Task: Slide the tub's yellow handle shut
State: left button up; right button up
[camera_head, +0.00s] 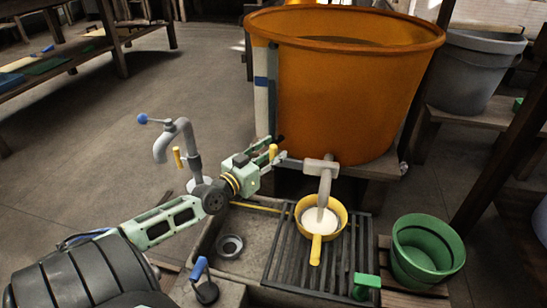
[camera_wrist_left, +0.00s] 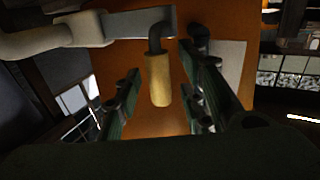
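The large orange tub (camera_head: 350,95) stands on a wooden bench in the head view. A grey valve (camera_head: 321,167) sticks out low on its front. Its yellow handle (camera_head: 273,152) stands upright at the left end of a grey bar. In the left wrist view the yellow handle (camera_wrist_left: 158,78) hangs from a dark bent rod. My left gripper (camera_head: 262,153) is at the handle. Its fingers (camera_wrist_left: 165,85) are open on either side of the handle, with gaps showing. A pale column runs down from the valve into a yellow pan (camera_head: 338,207) holding white stuff. My right gripper is not in view.
The pan sits on a dark grate (camera_head: 285,245) over a stone basin. A grey tap (camera_head: 187,150) with a blue knob stands left. A green bucket (camera_head: 428,250) is at the right, and a grey bucket (camera_head: 475,70) behind.

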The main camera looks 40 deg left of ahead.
pick_arm(q)
jog(key=shift+w, duration=0.35)
jog(key=shift+c, duration=0.2)
grip_shut()
